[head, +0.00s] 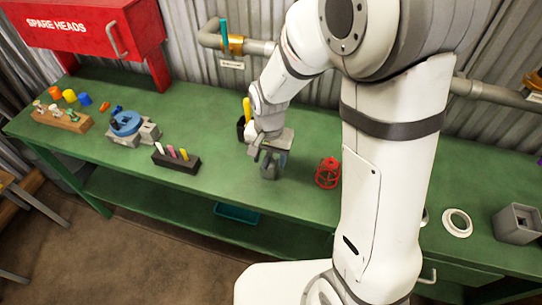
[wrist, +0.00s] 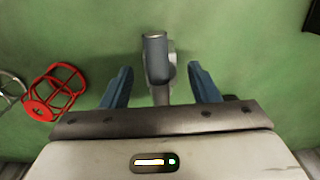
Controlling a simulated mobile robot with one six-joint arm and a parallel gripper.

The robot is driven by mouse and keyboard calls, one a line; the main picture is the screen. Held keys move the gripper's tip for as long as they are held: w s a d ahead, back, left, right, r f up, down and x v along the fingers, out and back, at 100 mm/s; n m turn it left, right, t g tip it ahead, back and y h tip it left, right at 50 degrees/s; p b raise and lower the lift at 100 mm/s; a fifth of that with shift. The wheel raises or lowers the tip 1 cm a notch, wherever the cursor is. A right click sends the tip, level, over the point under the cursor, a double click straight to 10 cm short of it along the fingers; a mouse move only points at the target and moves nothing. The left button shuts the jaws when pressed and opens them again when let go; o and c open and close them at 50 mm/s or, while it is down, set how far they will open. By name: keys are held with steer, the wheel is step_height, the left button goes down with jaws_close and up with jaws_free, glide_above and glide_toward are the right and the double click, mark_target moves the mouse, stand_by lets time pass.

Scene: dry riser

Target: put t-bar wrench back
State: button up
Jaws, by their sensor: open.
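My gripper (head: 274,158) is over the green bench in the head view, fingers pointing down. In the wrist view its two blue fingers (wrist: 160,68) are spread apart. Between them is a grey bar-like piece (wrist: 155,50) with a rounded end and a paler round part beside it; it may be the t-bar wrench, but its full shape is hidden. A gap shows between the piece and each finger. In the head view a grey part (head: 268,172) shows below the gripper, mostly covered by it.
A red wire cage (head: 328,173) stands right of my gripper; it shows in the wrist view (wrist: 55,92). A dark cup with a yellow-handled item (head: 246,108) is just behind. A black marker block (head: 176,158) and blue-topped vise (head: 126,123) stand left. Bench between is clear.

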step_height(320, 180, up, 12)
steer(key=s+d+r+n+t, duration=0.2)
steer(key=s+d+r+n, duration=0.1)
steer(key=s+d, duration=0.9)
steer(key=shift+d+r+n+t, duration=0.3)
steer(key=shift+d+n, duration=0.1)
steer(key=shift+n, duration=0.1)
steer(key=shift+c, duration=0.2)
steer(key=c, duration=0.4)
steer(key=shift+o, duration=0.2)
steer(key=shift+s, duration=0.1)
